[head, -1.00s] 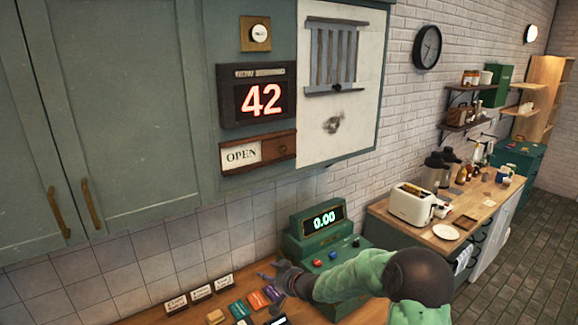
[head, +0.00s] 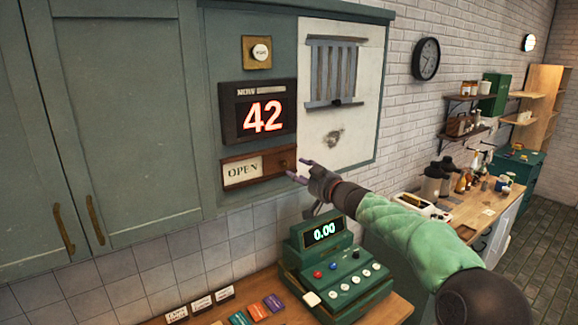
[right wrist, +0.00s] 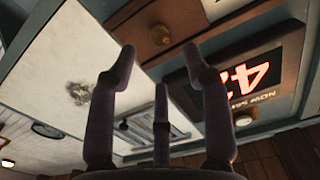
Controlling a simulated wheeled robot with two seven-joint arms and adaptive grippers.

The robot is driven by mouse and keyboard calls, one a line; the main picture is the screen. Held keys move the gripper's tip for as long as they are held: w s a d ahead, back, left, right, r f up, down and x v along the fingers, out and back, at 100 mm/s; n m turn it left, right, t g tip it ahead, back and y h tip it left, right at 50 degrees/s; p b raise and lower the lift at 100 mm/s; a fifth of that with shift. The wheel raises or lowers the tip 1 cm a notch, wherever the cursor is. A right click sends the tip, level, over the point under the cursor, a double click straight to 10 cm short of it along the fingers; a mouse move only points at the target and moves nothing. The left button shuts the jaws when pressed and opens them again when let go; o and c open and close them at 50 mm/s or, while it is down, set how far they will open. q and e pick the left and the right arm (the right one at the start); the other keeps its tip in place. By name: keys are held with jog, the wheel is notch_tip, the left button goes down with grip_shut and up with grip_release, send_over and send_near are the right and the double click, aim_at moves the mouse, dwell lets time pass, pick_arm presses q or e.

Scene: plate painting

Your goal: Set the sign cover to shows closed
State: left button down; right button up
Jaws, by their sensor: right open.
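The sign (head: 243,171) reads OPEN on a white panel at the left of a wooden frame below the number display. The wooden sliding cover (head: 276,162) with a small round knob (head: 284,164) sits over the right half. In the right wrist view the cover (right wrist: 185,20) and its knob (right wrist: 160,35) show beyond the fingers. My right gripper (head: 303,169) is open and empty, just right of the cover, its fingers pointing toward the knob; in the right wrist view its fingers (right wrist: 162,75) are spread. I cannot tell whether they touch it. My left gripper is not in view.
A display reading 42 (head: 262,113) hangs above the sign, with a round knob (head: 260,52) over it. A white board with a barred slide (head: 336,75) is to the right. A green register (head: 338,270) stands below. Green cupboards (head: 110,120) fill the left.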

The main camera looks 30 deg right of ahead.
aim_at(286, 164)
jog(key=shift+w+a+p, duration=0.15)
jog(key=shift+w+p, duration=0.1)
jog(key=shift+w, duration=1.3)
jog(key=shift+w+a+p, duration=0.15)
jog(key=shift+w+p, duration=0.05)
jog(key=shift+w, duration=1.3)
